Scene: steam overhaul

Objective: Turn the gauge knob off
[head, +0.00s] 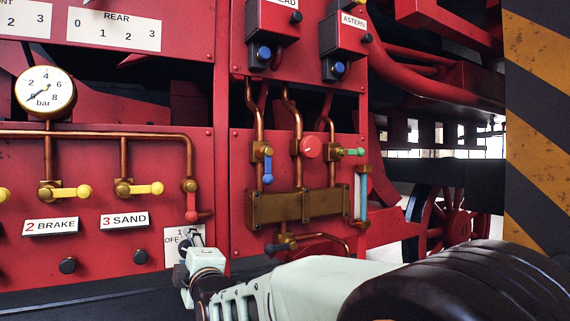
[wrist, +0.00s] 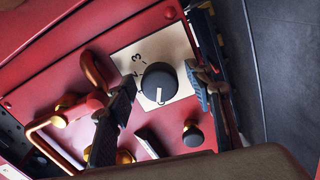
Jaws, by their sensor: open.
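The gauge knob (wrist: 160,83) is round and black with a white pointer line. It sits on a cream plate (wrist: 174,46) with digits in the wrist view, and the line points toward the bottom of that picture. My gripper (wrist: 165,80) is open, with one finger left of the knob and one right of it. No clear contact shows. In the head view the plate (head: 171,236) reads "1" and "OFF" on the low red panel, and my gripper (head: 193,252) covers much of it and the knob.
A red-handled valve (head: 191,205) on a copper pipe is just above the plate. A small black knob (head: 68,265) is to the left, and brass piping (head: 286,243) is to the right. A round pressure gauge (head: 45,93) is at upper left.

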